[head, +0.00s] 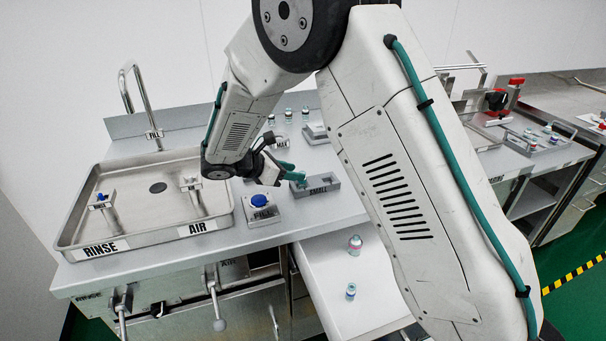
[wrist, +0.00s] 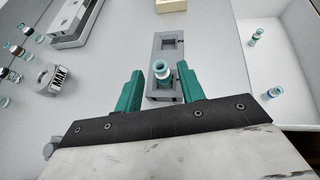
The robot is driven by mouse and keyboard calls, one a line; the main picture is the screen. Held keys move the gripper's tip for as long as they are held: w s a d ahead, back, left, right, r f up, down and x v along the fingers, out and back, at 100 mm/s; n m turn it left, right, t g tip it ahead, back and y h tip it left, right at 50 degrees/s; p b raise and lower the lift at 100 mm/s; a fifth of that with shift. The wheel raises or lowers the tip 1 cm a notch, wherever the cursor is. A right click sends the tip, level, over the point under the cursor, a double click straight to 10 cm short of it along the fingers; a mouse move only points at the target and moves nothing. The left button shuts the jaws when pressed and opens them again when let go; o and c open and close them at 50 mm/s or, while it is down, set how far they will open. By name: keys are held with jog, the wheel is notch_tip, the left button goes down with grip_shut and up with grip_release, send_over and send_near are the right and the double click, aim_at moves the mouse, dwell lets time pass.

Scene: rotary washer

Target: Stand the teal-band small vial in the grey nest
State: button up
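In the wrist view the nest (wrist: 168,60) shows square pockets in a row. The small vial (wrist: 161,73), with a teal band and pale top, stands in the pocket nearest my gripper and looks about upright. My gripper (wrist: 161,88) has its teal fingers on either side of the vial, with a visible gap on both sides. In the head view my gripper (head: 294,174) is low at the nest's left end, where the vial cannot be made out clearly.
Several vials (head: 288,115) stand at the back.

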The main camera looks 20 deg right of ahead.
jog(key=v, duration=0.6)
jog(key=shift+a+r, duration=0.1)
jog(key=shift+a, duration=0.1)
jog(key=s+d+r+m+g+y, duration=0.25)
jog(key=s+d+r+m, duration=0.3)
jog(key=s, duration=0.35)
jog(key=s+d+r+m+g+y, duration=0.1)
jog(key=s+d+r+m+y, duration=0.2)
jog(key=s+d+r+m, duration=0.35)
jog(key=s+m+t+y, duration=0.2)
jog(key=s+m+y, duration=0.4)
jog(key=s, duration=1.5)
jog(key=shift+r+m, duration=0.25)
jog(key=shift+m, duration=0.85)
